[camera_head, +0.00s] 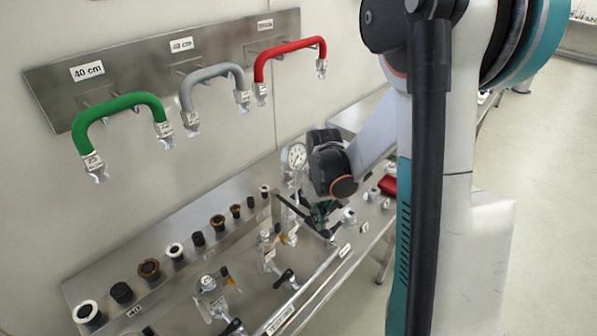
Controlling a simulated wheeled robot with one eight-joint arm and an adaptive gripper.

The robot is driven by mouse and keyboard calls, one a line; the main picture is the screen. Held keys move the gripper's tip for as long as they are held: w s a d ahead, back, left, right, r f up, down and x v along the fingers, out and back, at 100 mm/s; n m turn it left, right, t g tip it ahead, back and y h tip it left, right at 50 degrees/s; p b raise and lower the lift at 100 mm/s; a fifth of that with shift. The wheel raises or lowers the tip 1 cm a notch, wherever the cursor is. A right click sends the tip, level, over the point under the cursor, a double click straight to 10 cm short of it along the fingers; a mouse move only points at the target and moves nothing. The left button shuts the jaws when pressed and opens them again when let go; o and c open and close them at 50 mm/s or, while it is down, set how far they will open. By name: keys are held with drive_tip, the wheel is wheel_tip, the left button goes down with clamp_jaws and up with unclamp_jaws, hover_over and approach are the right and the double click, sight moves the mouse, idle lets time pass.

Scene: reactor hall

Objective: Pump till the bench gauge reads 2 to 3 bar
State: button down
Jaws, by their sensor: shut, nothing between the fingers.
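The bench gauge (297,156) is a small round white dial standing upright at the back of the steel bench, right of the row of caps. Its needle and reading are too small to make out. My gripper (322,213) is low over the bench just right of and in front of the gauge, with its fingers shut and empty. Dark bars lie around the fingers, and I cannot tell which is a pump lever or whether the gripper touches one. My wrist hides part of the bench behind it.
Green (119,105), grey (212,76) and red (288,48) hoses hang on a wall panel (150,62). Several black, white and brown caps line the bench (75,288). Valves with black handles (284,279) stand in front. Open floor (545,135) lies to the right.

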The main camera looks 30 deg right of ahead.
drive_tip(key=shift+f+b, duration=1.2)
drive_tip(key=shift+f, duration=0.45)
drive_tip(key=shift+r+p, duration=1.95)
drive_tip(key=shift+r, duration=1.1)
drive_tip(key=shift+f, duration=0.2)
wheel_tip(320, 180, down, 6)
drive_tip(key=b, duration=0.5)
drive_tip(key=shift+b, duration=0.35)
wheel_tip(320, 180, up, 6)
drive_tip(key=p, duration=0.4)
drive_tip(key=shift+r, duration=0.2)
drive_tip(key=shift+f, duration=0.1)
